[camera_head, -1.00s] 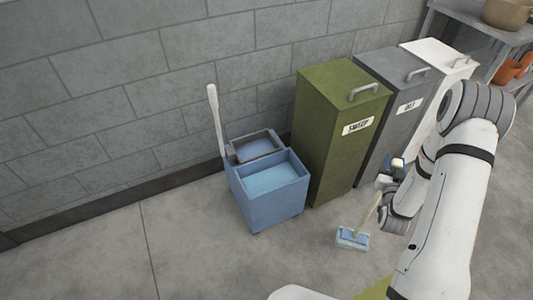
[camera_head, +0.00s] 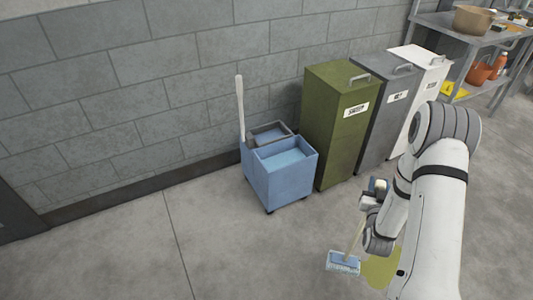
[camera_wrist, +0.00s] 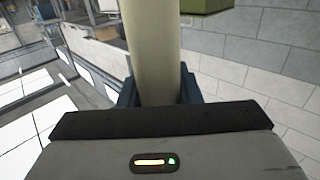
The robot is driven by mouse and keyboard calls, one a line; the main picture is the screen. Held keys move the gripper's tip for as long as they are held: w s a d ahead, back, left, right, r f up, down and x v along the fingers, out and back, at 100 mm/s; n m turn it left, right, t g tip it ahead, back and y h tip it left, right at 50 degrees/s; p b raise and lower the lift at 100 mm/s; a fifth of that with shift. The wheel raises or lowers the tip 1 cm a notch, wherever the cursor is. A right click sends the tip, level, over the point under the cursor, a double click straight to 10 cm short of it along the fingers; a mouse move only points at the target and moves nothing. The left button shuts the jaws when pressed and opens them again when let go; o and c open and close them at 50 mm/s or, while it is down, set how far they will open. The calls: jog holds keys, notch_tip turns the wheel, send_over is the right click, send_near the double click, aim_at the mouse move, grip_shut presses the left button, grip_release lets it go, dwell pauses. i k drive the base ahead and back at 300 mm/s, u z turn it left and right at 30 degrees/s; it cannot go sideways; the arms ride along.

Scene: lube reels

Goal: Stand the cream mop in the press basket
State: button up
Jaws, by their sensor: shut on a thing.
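The cream mop (camera_head: 343,262) hangs below my gripper, its cream handle slightly tilted and its pale head with a blue top low over the floor; I cannot tell if it touches. My gripper (camera_head: 372,197) is shut on the handle. In the wrist view the handle (camera_wrist: 152,50) runs up between the blue fingers (camera_wrist: 157,92). The press basket (camera_head: 270,134) is the grey-rimmed part at the back of the blue mop bucket (camera_head: 283,182), left of my gripper and apart from the mop. The basket's inside is only partly visible.
A pale lever handle (camera_head: 240,108) rises at the bucket's left back. A green bin (camera_head: 335,130), a grey bin (camera_head: 388,105) and a white bin (camera_head: 430,85) stand along the wall. A shelf (camera_head: 465,25) is at the upper right. A yellow-green patch (camera_head: 383,270) lies on the floor. Floor before the bucket is clear.

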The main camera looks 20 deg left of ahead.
aim_at(270, 138)
jog(key=u, duration=0.05)
jog(key=k, duration=0.5)
jog(key=u, duration=0.65)
jog(key=i, duration=0.95)
jog(key=u, duration=0.1)
